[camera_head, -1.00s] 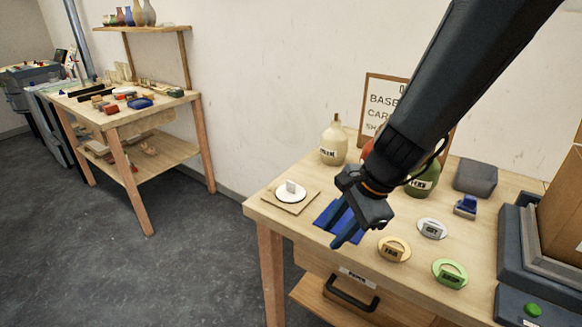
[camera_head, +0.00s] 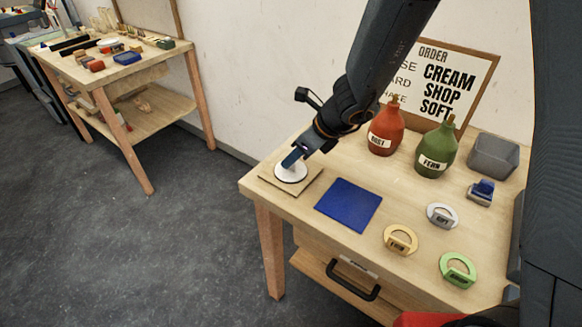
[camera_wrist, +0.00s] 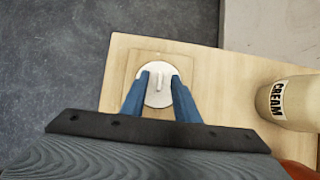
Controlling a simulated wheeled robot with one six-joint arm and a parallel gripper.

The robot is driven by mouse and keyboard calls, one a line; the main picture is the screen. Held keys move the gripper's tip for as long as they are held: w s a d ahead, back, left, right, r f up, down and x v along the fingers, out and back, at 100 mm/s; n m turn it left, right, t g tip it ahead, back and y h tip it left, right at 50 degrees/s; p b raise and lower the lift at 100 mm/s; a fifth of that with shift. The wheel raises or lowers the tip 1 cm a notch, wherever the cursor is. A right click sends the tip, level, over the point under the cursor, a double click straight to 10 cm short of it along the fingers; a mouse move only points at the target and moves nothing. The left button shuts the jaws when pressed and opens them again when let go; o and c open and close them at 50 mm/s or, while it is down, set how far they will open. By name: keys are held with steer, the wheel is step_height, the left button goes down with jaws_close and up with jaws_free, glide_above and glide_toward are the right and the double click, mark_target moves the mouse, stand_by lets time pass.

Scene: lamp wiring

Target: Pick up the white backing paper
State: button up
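The white backing paper (camera_head: 290,174), a round white disc with a small raised tab, lies on a square wooden board (camera_head: 268,180) at the table's left corner. It also shows in the wrist view (camera_wrist: 157,97). My gripper (camera_head: 291,160) is over the disc, pointing down. In the wrist view my gripper's blue fingers (camera_wrist: 160,77) are apart, one on each side of the tab, with a gap to it. Whether the fingertips touch the disc cannot be told. In the head view my gripper partly covers the disc and its tab.
A cream bottle (camera_wrist: 285,103) stands right of the board. Red (camera_head: 386,130) and green (camera_head: 437,150) bottles stand at the back. A blue mat (camera_head: 348,205) lies right of the board.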

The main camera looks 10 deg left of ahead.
steer(key=shift+x, duration=1.25)
steer(key=shift+d, duration=0.1)
steer(key=shift+c, duration=0.4)
jaws_close()
steer(key=shift+r, duration=0.1)
step_height(320, 180, up, 10)
steer(key=p, duration=0.2)
steer(key=shift+p, duration=0.4)
steer(key=shift+r+p, duration=2.95)
steer(key=shift+p, duration=0.2)
